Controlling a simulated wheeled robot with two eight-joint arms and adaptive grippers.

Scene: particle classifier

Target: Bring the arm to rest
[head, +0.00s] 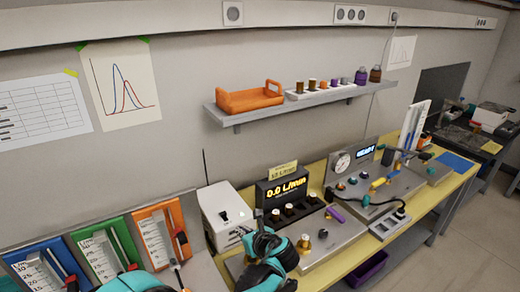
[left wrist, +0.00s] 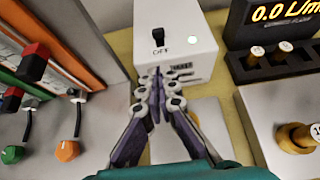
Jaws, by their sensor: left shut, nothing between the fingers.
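My left gripper (left wrist: 160,95) is shut and empty. In the left wrist view its fingertips meet just in front of a white box (left wrist: 180,25) with a black switch marked OFF and a small lit lamp. Whether the fingertips touch the box I cannot tell. In the head view my left gripper (head: 246,236) is at the lower middle, in front of the same white box (head: 225,212), with my teal arm below it. My right gripper is not clearly seen in either view.
Flowmeter panels in blue, green and orange (head: 160,236) stand to the left. A black display (head: 282,190) reads 0.0 L/min. A gauge instrument (head: 345,180) stands farther right on the yellow bench (head: 455,182). A wall shelf (head: 310,97) holds an orange tray (head: 250,98) and several bottles.

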